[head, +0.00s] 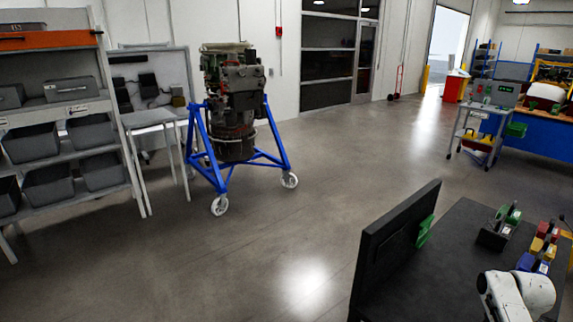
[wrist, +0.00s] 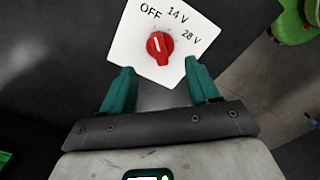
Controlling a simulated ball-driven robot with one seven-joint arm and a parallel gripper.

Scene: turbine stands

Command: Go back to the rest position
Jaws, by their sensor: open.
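My gripper (wrist: 160,66) shows in the wrist view with two teal fingers spread apart and nothing between them. Ahead of the fingertips is a red rotary knob (wrist: 160,48) on a white plate (wrist: 128,38) marked OFF, 14 V and 28 V. The knob's white line points up, roughly toward OFF. The fingers appear clear of the knob, though the exact gap is hard to tell. In the head view only a white part of my arm shows at the lower right; my gripper is out of that view.
A dark bench (head: 455,260) with an upright panel (head: 395,250) and several coloured items stands at lower right. A turbine on a blue wheeled stand (head: 275,160) and shelves with grey bins (head: 30,143) are at left. A cart (head: 480,125) is farther right. The middle floor is clear.

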